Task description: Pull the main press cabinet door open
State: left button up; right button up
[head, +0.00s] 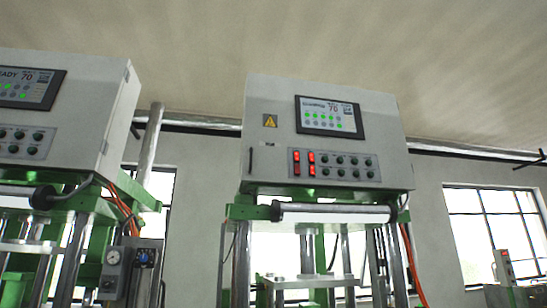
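The main press cabinet (272,162) is a light grey box at the centre of the head view, mounted high on a green press frame. Its front door (375,109) looks shut and carries a screen (330,117), two red lit switches (303,162), several dark buttons and a yellow warning sign (270,121). A small dark mark, perhaps a latch, shows at the left edge of the front. Neither of my grippers is in view.
A second grey cabinet (75,125) on a similar press stands at the left, with a gauge box (130,270) beside it. A horizontal roller (335,209) crosses below the main cabinet. Windows (490,222) line the back wall. A gap separates the two presses.

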aim_at(284, 115)
jog(key=z, duration=2.15)
jog(key=i, duration=1.95)
jog(key=u, duration=2.8)
jog(key=i, duration=0.2)
jog(key=z, duration=0.2)
